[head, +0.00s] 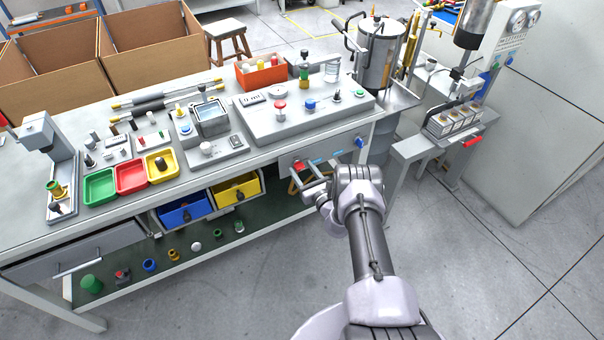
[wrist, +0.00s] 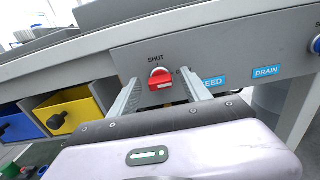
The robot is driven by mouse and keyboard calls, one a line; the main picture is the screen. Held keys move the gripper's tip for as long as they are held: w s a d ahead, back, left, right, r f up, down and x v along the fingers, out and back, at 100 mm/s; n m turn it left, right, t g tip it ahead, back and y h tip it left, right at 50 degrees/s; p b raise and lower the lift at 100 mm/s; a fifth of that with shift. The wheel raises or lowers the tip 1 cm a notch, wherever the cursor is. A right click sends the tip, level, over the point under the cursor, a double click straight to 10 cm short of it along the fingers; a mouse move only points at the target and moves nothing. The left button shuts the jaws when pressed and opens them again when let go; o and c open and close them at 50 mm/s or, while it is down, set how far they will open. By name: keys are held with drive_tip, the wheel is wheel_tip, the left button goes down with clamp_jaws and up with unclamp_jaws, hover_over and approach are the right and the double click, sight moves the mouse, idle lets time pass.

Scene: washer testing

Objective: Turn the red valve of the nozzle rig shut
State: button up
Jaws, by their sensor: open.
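The red valve (wrist: 161,79) is on the grey front panel under the bench edge, with a white round hub and a stubby red handle. The word SHUT is printed above it; a mark to its right is mostly hidden by a finger. The valve also shows small in the head view (head: 298,165). My gripper (wrist: 158,76) is open, its two fingers reaching toward the panel on either side of the handle, with gaps visible. In the head view my gripper (head: 307,178) is in front of the panel. I cannot tell whether the fingertips touch it.
Blue FEED (wrist: 209,82) and DRAIN (wrist: 267,71) labels are right of the valve, with a blue knob (head: 360,142) beyond. Blue (head: 188,210) and yellow (head: 237,189) bins hang to the left. The nozzle rig's top (head: 335,118) overhangs above.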

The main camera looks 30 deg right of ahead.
drive_tip(key=shift+w, duration=0.2)
clamp_jaws()
idle(0.3)
drive_tip(key=n+b, duration=0.1)
drive_tip(key=n, duration=0.2)
drive_tip(key=shift+a, duration=0.1)
drive_tip(key=n+b, duration=0.2)
drive_tip(key=n, duration=0.3)
drive_tip(key=shift+a+f+n, duration=0.1)
drive_tip(key=shift+n, duration=0.3)
drive_tip(key=n+b, duration=0.1)
drive_tip(key=n, duration=0.3)
drive_tip(key=shift+f, duration=0.1)
drive_tip(key=shift+n+b, duration=0.45)
drive_tip(key=shift+n, duration=2.05)
